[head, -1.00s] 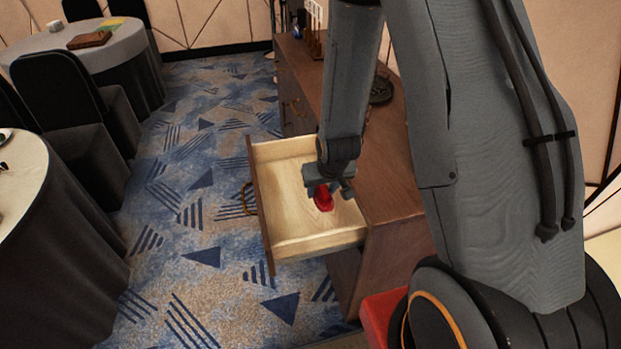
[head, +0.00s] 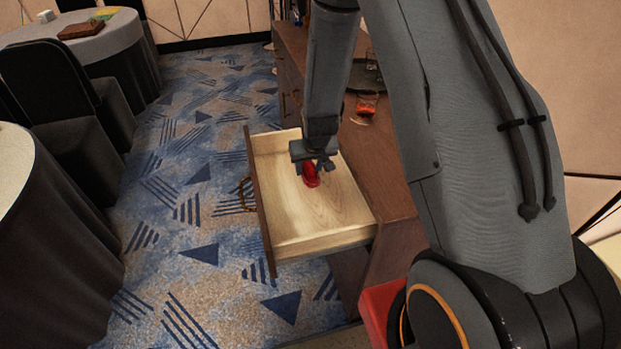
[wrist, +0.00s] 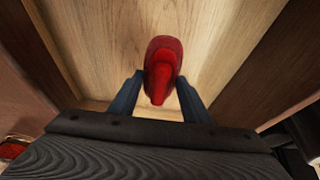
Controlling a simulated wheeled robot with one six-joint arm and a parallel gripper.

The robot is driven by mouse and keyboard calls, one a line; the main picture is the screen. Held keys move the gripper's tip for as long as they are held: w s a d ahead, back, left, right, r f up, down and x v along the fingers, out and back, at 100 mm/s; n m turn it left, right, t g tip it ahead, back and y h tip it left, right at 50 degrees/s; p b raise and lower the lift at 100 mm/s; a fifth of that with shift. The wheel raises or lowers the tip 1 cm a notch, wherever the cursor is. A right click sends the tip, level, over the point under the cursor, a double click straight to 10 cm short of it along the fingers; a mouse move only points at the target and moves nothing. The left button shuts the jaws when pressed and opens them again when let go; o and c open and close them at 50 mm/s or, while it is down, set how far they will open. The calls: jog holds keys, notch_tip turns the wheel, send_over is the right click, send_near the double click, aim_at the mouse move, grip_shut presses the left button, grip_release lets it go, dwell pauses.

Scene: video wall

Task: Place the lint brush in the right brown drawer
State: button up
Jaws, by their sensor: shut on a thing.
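The lint brush is red (head: 311,176) and shows between my gripper's fingers in the head view; it also shows in the wrist view (wrist: 162,70). My gripper (head: 316,165) is shut on it, pointing down over the open brown drawer (head: 310,222). The drawer has a pale wooden inside and a brown front with a ring handle. In the wrist view the brush lies between the two fingers, over the drawer's bottom. I cannot tell whether the brush touches the bottom.
The brown cabinet top (head: 385,175) lies right of the drawer and holds a glass with red contents (head: 367,104) and a dark round tray (head: 366,76). Round tables and dark chairs (head: 60,95) stand at the left. The patterned carpet between is clear.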

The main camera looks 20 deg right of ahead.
aim_at(311, 169)
jog(key=shift+f+p, duration=0.5)
jog(key=shift+f, duration=1.75)
jog(key=o, duration=1)
jog(key=shift+f, duration=0.15)
jog(key=shift+r, duration=0.25)
jog(key=b+v, duration=0.2)
jog(key=v, duration=0.9)
jog(key=shift+s+r+b, duration=0.2)
jog(key=shift+r+b, duration=0.1)
jog(key=s+r+g, duration=0.1)
jog(key=s+r, duration=0.3)
jog(key=s, duration=0.2)
jog(key=s+r+g, duration=0.1)
jog(key=s+r, duration=0.3)
jog(key=s, duration=0.3)
jog(key=s+d+r+g, duration=0.1)
jog(key=s+r, duration=0.3)
jog(key=s, duration=0.2)
jog(key=shift+s+r, duration=0.3)
jog(key=shift+s, duration=0.05)
